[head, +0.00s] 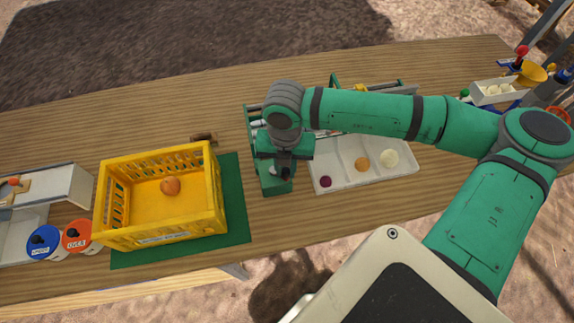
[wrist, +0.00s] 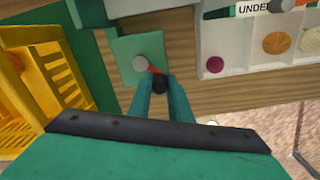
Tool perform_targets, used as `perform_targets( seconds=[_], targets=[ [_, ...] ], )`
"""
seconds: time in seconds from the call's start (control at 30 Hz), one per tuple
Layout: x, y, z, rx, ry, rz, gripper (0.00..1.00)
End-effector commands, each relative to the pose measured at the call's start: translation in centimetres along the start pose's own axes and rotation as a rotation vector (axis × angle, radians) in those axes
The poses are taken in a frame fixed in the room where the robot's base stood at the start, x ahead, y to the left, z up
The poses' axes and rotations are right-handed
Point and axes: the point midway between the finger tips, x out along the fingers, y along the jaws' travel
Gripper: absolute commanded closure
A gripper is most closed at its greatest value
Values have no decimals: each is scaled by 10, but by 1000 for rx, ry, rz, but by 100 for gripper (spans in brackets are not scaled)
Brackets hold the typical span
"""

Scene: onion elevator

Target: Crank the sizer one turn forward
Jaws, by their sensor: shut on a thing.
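The sizer's green end plate (wrist: 122,84) shows in the wrist view, with a grey round hub (wrist: 140,63) on it. A short red crank arm (wrist: 153,69) runs from the hub to a black knob (wrist: 160,83). My gripper (wrist: 161,85) is shut on this knob, which lies to the lower right of the hub. In the head view my gripper (head: 284,172) is at the front of the sizer (head: 253,128), and my arm hides much of the machine and the crank. The sizer's white divided tray (head: 345,181) holds a purple, an orange and a pale onion.
A yellow crate (head: 160,226) with one orange onion (head: 170,186) stands on a green mat (head: 235,205) left of the sizer. Blue (head: 43,242) and red (head: 77,236) round-topped items are at the far left. A white bin with more gear (head: 495,92) is at the right.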

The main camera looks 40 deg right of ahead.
Motion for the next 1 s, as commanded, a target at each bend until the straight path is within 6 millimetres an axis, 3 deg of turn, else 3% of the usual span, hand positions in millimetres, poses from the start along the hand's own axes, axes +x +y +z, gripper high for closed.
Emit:
perform_targets(
  seconds=[1.0],
  targets=[
    [-1,12,-9,1,-7,7,100]
  ],
)
